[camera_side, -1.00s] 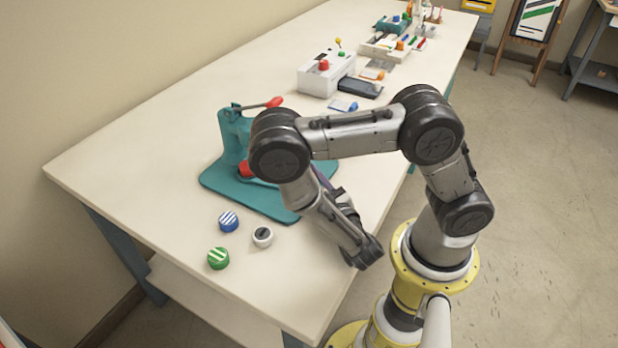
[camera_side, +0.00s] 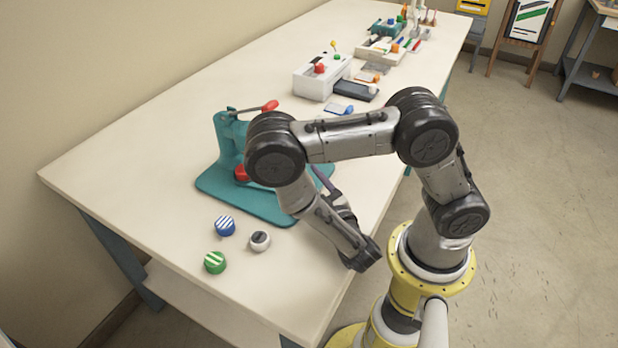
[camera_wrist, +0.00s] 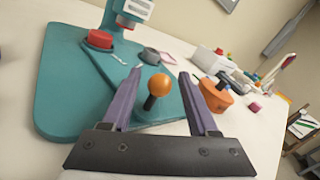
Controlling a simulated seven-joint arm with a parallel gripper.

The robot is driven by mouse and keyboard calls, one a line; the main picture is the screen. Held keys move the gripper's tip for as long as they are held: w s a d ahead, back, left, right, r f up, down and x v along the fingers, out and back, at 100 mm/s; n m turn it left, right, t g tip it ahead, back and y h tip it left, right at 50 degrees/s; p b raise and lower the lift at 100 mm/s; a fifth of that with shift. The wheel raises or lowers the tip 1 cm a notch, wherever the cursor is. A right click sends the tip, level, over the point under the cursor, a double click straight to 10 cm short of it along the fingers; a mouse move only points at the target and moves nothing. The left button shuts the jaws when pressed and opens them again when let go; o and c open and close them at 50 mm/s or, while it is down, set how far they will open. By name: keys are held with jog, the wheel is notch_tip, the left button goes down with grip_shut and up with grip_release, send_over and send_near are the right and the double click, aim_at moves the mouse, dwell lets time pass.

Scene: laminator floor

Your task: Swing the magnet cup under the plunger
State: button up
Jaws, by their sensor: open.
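The teal press (camera_side: 240,140) stands on the table, its long lever with a red grip pointing right. In the wrist view, its plunger head (camera_wrist: 133,10) is at the top edge, over the rear of the teal base (camera_wrist: 65,85). A red cup (camera_wrist: 99,39) sits below and left of the plunger head, and a grey cup (camera_wrist: 148,54) sits to the right. I cannot tell which is the magnet cup. An orange ball knob (camera_wrist: 159,85) on a black stem rises from the base. My gripper (camera_wrist: 160,73) is open, its purple fingers either side of the knob in the picture.
A white box (camera_side: 321,78) with knobs and a dark pad (camera_side: 355,90) stand further back. The table's left end is clear.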

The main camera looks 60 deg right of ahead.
jog(key=shift+v, duration=2.55)
notch_tip(320, 180, up, 7)
